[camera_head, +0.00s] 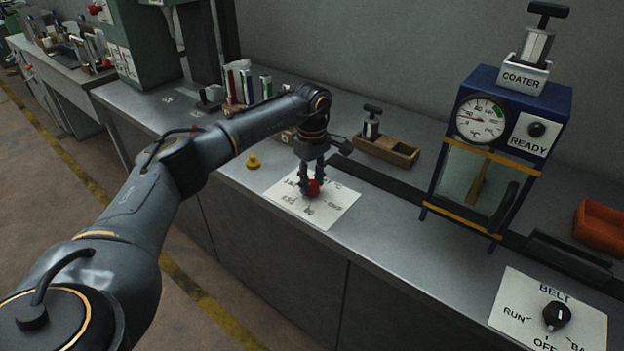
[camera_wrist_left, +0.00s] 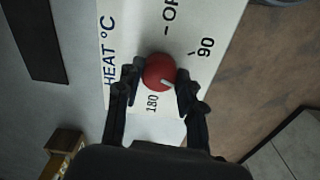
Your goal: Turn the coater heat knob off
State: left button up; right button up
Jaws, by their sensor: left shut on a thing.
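The red heat knob (camera_head: 313,188) sits on a white plate (camera_head: 335,212) on the bench. In the left wrist view the knob (camera_wrist_left: 158,68) has a short white pointer mark towards the lower right, between the "90" and "180" labels. The plate (camera_wrist_left: 125,30) reads "HEAT °C", with a partly cut-off "OF" label at the top. My left gripper (camera_head: 312,182) reaches down from above and is shut on the knob; its fingers (camera_wrist_left: 158,78) are on either side of it. My right gripper is not in view.
The blue coater (camera_head: 556,100) with a dial gauge (camera_head: 480,120) stands at right. A belt knob (camera_head: 556,316) on its own plate is at lower right. A wooden tray (camera_head: 400,152) lies behind my gripper, and a yellow piece (camera_head: 253,162) lies to its left.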

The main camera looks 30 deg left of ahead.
pick_arm(q)
jog(key=n+p, duration=0.1)
jog(key=n, duration=0.4)
jog(key=n+p, duration=0.1)
jog(key=n, duration=0.5)
jog(key=shift+n, duration=0.3)
jog(key=n+p, duration=0.1)
jog(key=n, duration=0.4)
jog(key=shift+w+r+p, duration=0.1)
jog(key=shift+p, duration=0.2)
jog(key=n+p, duration=0.1)
jog(key=n, duration=0.4)
jog(key=shift+n, duration=0.5)
jog(key=o, duration=1.2)
